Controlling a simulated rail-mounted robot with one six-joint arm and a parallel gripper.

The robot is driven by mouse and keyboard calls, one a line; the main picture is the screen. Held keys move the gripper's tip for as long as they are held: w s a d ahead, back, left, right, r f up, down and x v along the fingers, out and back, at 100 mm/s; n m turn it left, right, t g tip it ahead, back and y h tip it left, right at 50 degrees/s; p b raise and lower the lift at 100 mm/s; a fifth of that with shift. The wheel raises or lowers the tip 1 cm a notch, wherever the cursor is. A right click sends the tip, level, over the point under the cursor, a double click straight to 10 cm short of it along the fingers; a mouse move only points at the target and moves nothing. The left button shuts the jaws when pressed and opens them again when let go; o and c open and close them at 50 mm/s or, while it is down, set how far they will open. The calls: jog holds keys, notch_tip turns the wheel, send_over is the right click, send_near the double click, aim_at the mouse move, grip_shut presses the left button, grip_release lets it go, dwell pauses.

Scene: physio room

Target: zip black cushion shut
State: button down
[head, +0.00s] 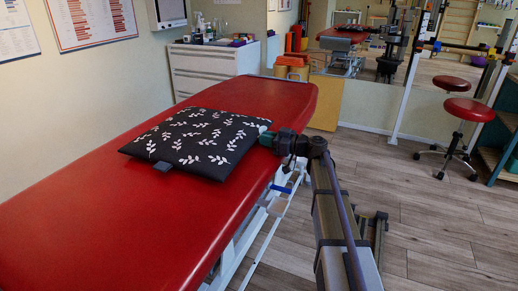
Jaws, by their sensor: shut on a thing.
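The black cushion (195,140) with white leaf sprigs lies flat on the red treatment table (105,222). A small grey tab (151,147) shows at its near left edge. My gripper (266,137) is at the cushion's right corner, reaching in from the right side of the table. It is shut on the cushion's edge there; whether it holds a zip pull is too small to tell. The zip itself cannot be made out, and my gripper hides part of the corner.
A white cabinet (205,68) with small items on top stands behind the table. A red stool (468,110) stands at the right on the wooden floor (440,225). The table top around the cushion is bare. A mirror covers the back wall.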

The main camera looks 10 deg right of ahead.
aim_at(265, 129)
jog(key=w+d, duration=0.2)
jog(key=w, duration=0.1)
jog(key=w+d, duration=0.2)
jog(key=shift+w, duration=0.15)
jog(key=c, duration=1.1)
grip_release()
jog(key=v, duration=1)
jog(key=shift+s+d, duration=0.25)
jog(key=shift+s, duration=0.05)
jog(key=shift+r, duration=0.1)
